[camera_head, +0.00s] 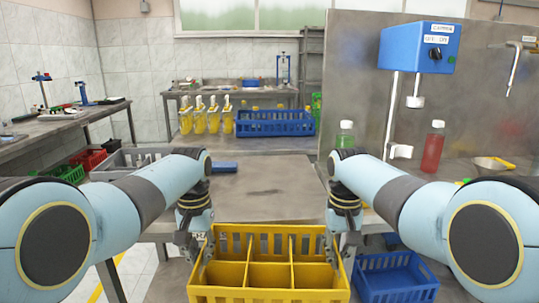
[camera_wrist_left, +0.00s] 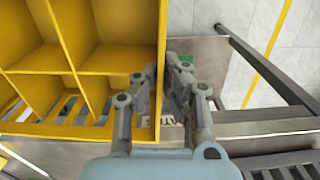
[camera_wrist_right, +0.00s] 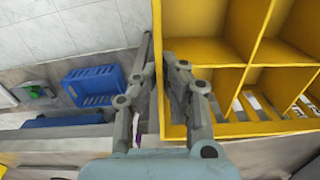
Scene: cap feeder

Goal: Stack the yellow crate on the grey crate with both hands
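The yellow crate (camera_head: 268,294), open-topped with dividers and empty compartments, is low in the middle of the head view, in front of my body. My left gripper (camera_head: 197,250) is at its left wall. In the left wrist view the fingers (camera_wrist_left: 163,80) straddle the yellow wall (camera_wrist_left: 158,50) and look closed on it. My right gripper (camera_head: 335,247) is at the right wall. In the right wrist view its fingers (camera_wrist_right: 161,78) straddle that wall (camera_wrist_right: 158,30) the same way. A grey crate (camera_head: 108,174) with pale items inside stands at the left back.
A steel table (camera_head: 265,180) lies beyond the yellow crate, with a dark blue object (camera_head: 224,167) on it. A blue crate (camera_head: 395,283) is at the lower right. Green (camera_head: 70,175) and red (camera_head: 90,160) crates are beside the grey crate. A blue crate (camera_head: 275,127) stands farther back.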

